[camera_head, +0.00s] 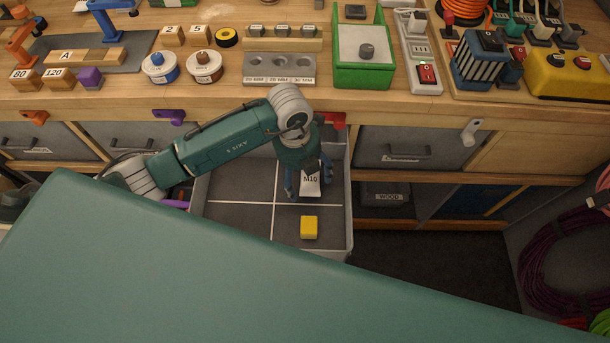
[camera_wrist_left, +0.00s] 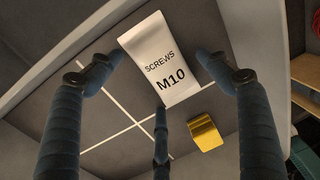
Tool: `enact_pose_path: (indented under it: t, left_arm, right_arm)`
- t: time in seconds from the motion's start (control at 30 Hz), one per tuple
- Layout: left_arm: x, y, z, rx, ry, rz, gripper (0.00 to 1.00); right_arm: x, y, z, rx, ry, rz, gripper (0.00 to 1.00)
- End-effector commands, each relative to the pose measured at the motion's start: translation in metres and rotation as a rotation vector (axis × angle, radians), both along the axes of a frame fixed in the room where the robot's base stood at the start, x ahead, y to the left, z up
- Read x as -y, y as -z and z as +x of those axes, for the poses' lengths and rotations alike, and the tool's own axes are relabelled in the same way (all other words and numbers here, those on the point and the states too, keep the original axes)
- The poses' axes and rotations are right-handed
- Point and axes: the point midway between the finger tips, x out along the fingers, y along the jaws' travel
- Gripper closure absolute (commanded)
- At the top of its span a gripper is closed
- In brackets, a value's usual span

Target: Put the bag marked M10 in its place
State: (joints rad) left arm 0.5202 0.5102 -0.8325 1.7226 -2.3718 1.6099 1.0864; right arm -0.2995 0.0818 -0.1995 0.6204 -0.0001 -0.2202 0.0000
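The white bag marked M10 (camera_head: 311,186) is in the far right part of an open grey drawer (camera_head: 347,215). In the left wrist view the bag (camera_wrist_left: 162,58) reads SCREWS M10. My left gripper (camera_head: 306,188) reaches down into the drawer over the bag. Its fingers (camera_wrist_left: 160,75) are spread around the bag, with gaps at its sides; they look open. I cannot tell whether the bag rests fully on the drawer floor. My right gripper is not in view.
Pale lines divide the drawer floor. A yellow block (camera_head: 309,227) sits in the near right compartment, also visible in the left wrist view (camera_wrist_left: 205,132). The workbench (camera_head: 220,97) above holds a green box (camera_head: 362,70), spools and blocks. Closed drawers (camera_head: 395,150) flank the open one.

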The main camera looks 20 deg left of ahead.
Motion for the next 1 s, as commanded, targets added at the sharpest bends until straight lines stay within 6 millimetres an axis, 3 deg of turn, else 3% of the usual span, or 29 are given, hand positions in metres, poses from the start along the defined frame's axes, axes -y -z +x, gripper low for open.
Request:
enact_pose_path:
  t: [0.27, 0.7, 1.0]
  left_arm:
    - [-0.001, -0.007, 0.001, 0.002, 0.000, 0.000, 0.23]
    - [-0.010, -0.092, -0.001, 0.005, 0.000, -0.001, 0.23]
    - [-0.013, -0.121, -0.003, 0.001, -0.001, 0.000, 0.23]
  right_arm:
    - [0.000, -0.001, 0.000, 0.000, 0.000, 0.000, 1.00]
    - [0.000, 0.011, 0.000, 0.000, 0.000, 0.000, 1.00]
    - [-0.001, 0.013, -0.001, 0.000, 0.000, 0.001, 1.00]
